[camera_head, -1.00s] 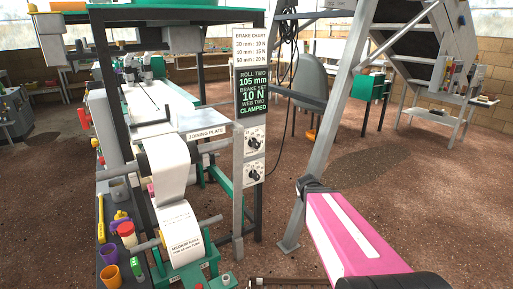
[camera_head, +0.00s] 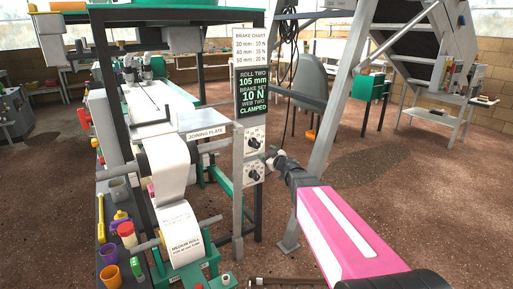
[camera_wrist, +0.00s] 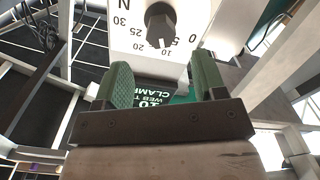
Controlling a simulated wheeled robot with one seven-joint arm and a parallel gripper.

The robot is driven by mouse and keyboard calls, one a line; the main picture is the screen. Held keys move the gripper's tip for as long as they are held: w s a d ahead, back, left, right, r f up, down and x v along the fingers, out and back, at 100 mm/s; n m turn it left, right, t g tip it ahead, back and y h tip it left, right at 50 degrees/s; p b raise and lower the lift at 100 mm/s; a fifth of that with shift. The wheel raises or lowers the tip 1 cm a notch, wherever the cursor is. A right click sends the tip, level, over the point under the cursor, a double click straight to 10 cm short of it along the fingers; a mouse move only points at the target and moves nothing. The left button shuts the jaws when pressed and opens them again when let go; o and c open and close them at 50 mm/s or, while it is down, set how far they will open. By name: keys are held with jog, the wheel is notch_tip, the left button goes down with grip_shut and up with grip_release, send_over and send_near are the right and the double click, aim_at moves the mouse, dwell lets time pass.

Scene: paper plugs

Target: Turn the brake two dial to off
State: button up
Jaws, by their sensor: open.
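Two black dials sit one above the other on white plates on the grey post, an upper dial (camera_head: 254,141) and a lower dial (camera_head: 254,172). Their labels are too small to read, so I cannot tell from lettering which is brake two. My gripper (camera_head: 269,155) is right beside them, partly over the lower plate's edge. In the wrist view, my gripper (camera_wrist: 162,75) is open and empty, its green fingers apart. A black knob (camera_wrist: 160,27) lies beyond the fingertips, untouched, its pointed end near 10 on the scale.
A dark sign (camera_head: 252,92) above the dials reads brake set 10 N, web two clamped. A brake chart (camera_head: 250,46) tops it. A slanted grey leg (camera_head: 325,125) stands close right of my gripper. A paper roll (camera_head: 180,235) and joining plate (camera_head: 206,134) are left of the post.

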aim_at(258, 147)
jog(key=x, duration=0.9)
jog(key=shift+w+a, duration=0.2)
jog(key=shift+w, duration=0.1)
jog(key=c, duration=0.9)
